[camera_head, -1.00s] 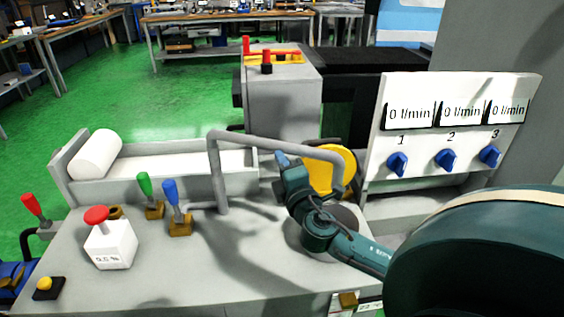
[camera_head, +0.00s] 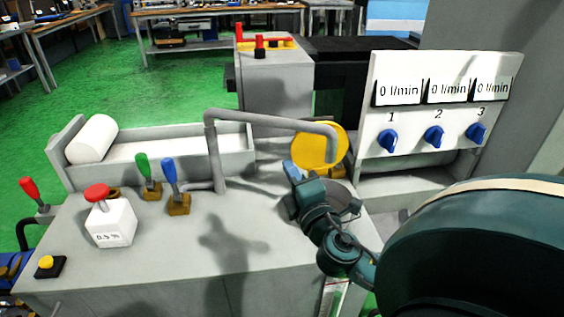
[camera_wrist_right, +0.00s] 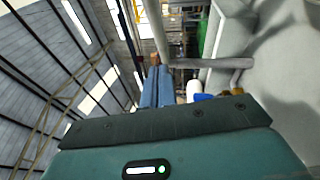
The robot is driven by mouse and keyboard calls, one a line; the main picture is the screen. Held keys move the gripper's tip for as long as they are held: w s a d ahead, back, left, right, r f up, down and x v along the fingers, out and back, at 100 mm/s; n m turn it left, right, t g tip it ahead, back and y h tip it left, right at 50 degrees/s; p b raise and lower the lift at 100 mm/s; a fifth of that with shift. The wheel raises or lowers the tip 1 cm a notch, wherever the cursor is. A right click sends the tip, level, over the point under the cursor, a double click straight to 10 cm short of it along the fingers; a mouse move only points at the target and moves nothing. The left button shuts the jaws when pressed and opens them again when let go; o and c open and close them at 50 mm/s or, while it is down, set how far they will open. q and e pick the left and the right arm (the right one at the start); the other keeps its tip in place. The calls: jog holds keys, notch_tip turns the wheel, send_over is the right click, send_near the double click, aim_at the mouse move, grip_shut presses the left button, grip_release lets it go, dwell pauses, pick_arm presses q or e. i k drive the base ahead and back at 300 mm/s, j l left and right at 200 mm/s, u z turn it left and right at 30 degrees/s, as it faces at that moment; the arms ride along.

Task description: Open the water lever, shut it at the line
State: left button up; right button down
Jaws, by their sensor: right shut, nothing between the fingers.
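A blue-handled lever (camera_head: 170,175) and a green-handled lever (camera_head: 144,168) stand side by side on brass bases on the grey bench, both leaning slightly left. No label on them tells which is for water. A grey pipe (camera_head: 270,119) rises beside the blue lever and bends right over a round basin. My right gripper (camera_head: 291,168) is right of the levers, near the basin and below the pipe's end, touching neither lever. Its fingers are shut and empty, also in the right wrist view (camera_wrist_right: 156,84). A narrow upright gauge (camera_head: 335,297) shows partly at the bench front.
A white box with a red button (camera_head: 110,222) reads about 0.5 %. A red-handled lever (camera_head: 33,191) is far left. A panel (camera_head: 440,110) with three blue knobs reads 0 l/min throughout. A yellow disc (camera_head: 319,147) stands behind my gripper. The front middle bench is clear.

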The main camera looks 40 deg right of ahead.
aim_at(168, 168)
jog(key=k+j, duration=0.25)
jog(key=k, duration=0.25)
jog(key=k+j, duration=0.25)
jog(key=k, duration=0.2)
